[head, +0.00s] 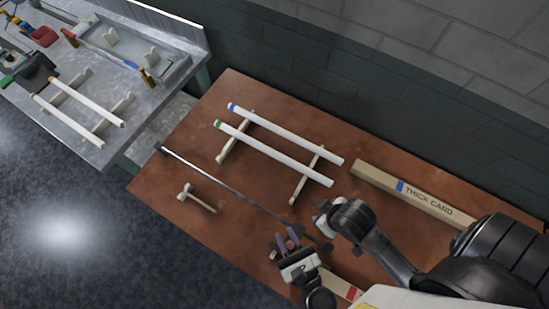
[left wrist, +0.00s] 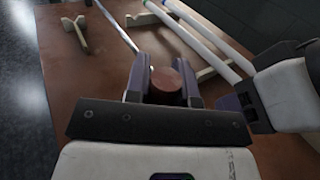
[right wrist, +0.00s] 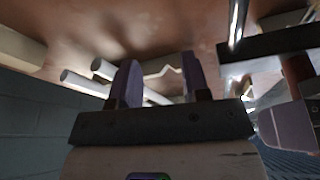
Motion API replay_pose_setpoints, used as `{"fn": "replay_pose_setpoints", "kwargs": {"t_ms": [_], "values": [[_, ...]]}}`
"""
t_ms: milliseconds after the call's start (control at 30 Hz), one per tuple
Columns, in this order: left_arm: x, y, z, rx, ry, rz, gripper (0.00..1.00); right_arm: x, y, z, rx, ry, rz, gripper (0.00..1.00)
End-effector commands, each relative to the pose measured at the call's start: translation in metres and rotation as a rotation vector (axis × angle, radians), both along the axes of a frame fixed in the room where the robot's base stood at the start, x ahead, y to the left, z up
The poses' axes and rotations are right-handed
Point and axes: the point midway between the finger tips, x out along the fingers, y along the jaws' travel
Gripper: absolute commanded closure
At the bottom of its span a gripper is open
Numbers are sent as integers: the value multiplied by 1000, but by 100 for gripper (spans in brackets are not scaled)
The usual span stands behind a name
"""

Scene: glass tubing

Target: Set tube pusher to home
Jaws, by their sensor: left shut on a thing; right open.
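The thin metal rod of the tube pusher (head: 230,189) lies diagonally across the brown table; it also shows in the left wrist view (left wrist: 118,26) and right wrist view (right wrist: 237,25). My left gripper (head: 288,241) is near the rod's lower right end. Its fingers are shut on a round-ended brown handle (left wrist: 172,84), which also shows in the right wrist view (right wrist: 297,68). The joint between handle and rod is hidden. My right gripper (head: 322,214) is open and empty between the rod and the tube rack; its fingers are apart in its wrist view (right wrist: 156,85).
Two white tubes, blue-ended (head: 285,134) and green-ended (head: 275,153), lie on cream supports (head: 305,178). A small cream stand (head: 196,197) is left of the rod. A "THICK CARD" bar (head: 415,193) lies right. A grey bench (head: 160,108) adjoins at upper left.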

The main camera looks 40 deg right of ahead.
Motion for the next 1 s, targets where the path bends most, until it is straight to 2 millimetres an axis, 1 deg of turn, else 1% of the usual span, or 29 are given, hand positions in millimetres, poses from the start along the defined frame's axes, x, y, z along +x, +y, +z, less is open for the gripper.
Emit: {"fn": "replay_pose_setpoints", "kwargs": {"t_ms": [367,400,633,867,1000], "values": [[-2,-1,-1,2,1,-3,100,0,3,0,9,0,-5,57],[-2,-1,-1,2,1,-4,74,0,3,0,10,1,-6,57],[-2,-1,-1,1,1,-3,52,0,4,0,12,1,-7,57],[-2,-1,-1,1,1,-3,52,0,3,0,12,1,-7,57],[-9,0,-2,2,2,-4,52,0,3,-2,9,0,-4,57]]}}
